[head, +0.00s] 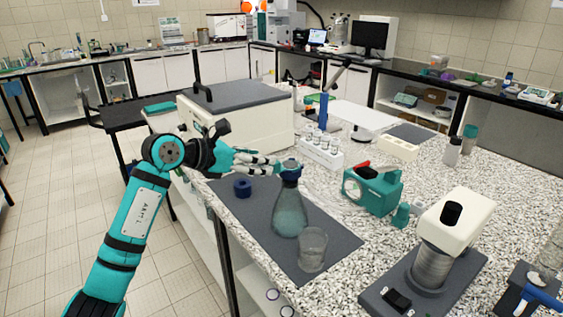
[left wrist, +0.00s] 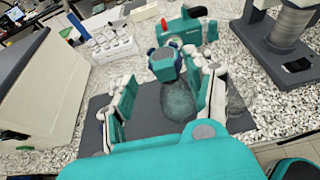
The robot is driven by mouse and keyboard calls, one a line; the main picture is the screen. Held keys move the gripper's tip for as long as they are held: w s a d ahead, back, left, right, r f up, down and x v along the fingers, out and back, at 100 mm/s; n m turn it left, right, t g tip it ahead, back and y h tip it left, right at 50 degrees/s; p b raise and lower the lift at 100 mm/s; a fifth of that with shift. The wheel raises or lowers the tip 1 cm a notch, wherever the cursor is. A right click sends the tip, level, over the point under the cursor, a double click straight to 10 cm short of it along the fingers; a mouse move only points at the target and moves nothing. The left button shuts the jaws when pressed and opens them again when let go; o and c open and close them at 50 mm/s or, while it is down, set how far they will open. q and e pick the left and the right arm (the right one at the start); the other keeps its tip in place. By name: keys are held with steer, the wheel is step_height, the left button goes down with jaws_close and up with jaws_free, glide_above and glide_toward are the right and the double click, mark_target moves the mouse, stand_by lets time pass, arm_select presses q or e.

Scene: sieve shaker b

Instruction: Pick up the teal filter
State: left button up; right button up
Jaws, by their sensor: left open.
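The teal filter appears to be the translucent teal flask (head: 289,212), which stands upright on the dark mat in the head view. Its neck carries a dark blue collar. In the left wrist view the flask body (left wrist: 178,100) shows beyond the fingers, with a teal top and blue collar above it. My left gripper (head: 262,163) is open, beside the flask's neck in the head view. In the left wrist view my left gripper (left wrist: 162,92) has its fingers spread on either side of the flask. Contact cannot be told. My right gripper is not in view.
A clear beaker (head: 312,249) stands close in front of the flask. A blue ring (head: 242,188) lies on the mat (head: 338,226). A teal pump (head: 372,190) stands to the right, a vial rack (head: 321,152) behind. A large white box (head: 240,120) borders the left arm.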

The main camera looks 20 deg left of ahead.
mark_target(285, 163)
arm_select(q)
steer(key=p+x, duration=0.2)
steer(key=x, duration=0.2)
steer(key=shift+w+d+f, duration=0.1)
steer(key=shift+w+d, duration=0.05)
steer(key=shift+d, duration=0.25)
steer(key=shift+w+d+f, duration=0.2)
steer(key=shift+w, duration=0.05)
steer(key=shift+a, duration=0.1)
steer(key=shift+c, duration=1.3)
steer(key=c, duration=0.7)
